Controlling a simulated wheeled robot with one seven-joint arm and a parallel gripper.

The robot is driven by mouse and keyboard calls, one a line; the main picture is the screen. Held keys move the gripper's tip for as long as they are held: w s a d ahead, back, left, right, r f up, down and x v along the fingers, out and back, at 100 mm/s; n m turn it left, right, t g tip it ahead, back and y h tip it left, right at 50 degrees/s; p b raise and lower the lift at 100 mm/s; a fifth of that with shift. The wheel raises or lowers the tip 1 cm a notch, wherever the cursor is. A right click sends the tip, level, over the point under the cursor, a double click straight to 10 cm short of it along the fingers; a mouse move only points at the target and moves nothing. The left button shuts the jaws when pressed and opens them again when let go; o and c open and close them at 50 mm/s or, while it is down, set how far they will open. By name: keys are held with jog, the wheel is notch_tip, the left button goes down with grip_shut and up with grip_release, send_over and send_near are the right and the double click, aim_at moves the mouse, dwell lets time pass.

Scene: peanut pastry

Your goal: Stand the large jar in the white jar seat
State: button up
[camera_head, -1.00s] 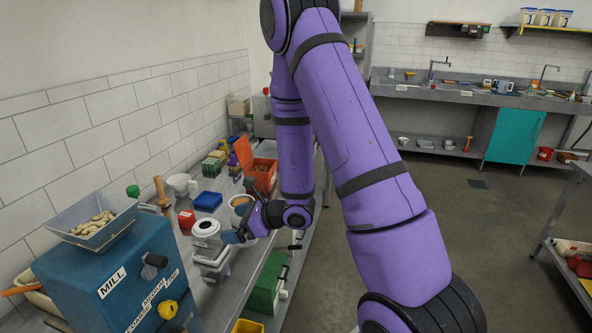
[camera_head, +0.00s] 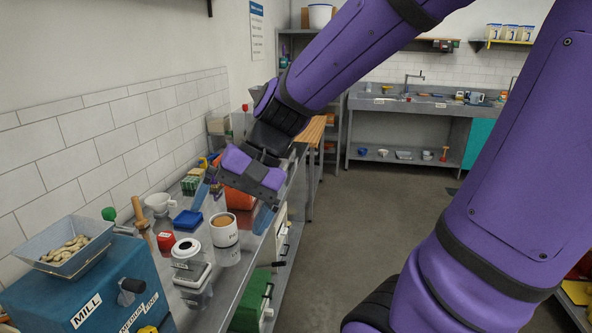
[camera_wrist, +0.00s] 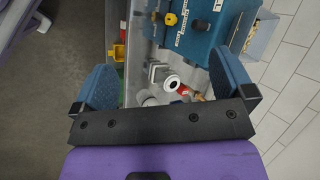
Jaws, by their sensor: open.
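A white, labelled jar with a brown top (camera_head: 223,222) stands upright on the steel bench; I take it for the large jar. To its left and nearer stands a white round piece with a dark centre (camera_head: 187,247), above a pale square base. This may be the white jar seat, but I cannot tell for sure. The round piece also shows in the wrist view (camera_wrist: 171,83). My gripper (camera_head: 236,203) is open and empty, its blue fingers wide apart, raised above the bench near the jar and touching nothing I can see.
A blue mill (camera_head: 85,290) with a tray of peanuts (camera_head: 65,252) stands at the near left. A red block (camera_head: 166,241), blue box (camera_head: 187,220), white funnel (camera_head: 159,202) and orange box (camera_head: 240,197) stand along the bench. A green box (camera_head: 250,300) is by its front side.

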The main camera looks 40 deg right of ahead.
jog(key=s+d+r+n+t+h, duration=0.4)
jog(key=s+d+r+n+h, duration=0.1)
jog(key=s+d+r+h, duration=0.1)
jog(key=shift+s+d+r+n+h, duration=0.3)
jog(key=shift+s+d+r+h, duration=0.1)
jog(key=shift+d, duration=0.35)
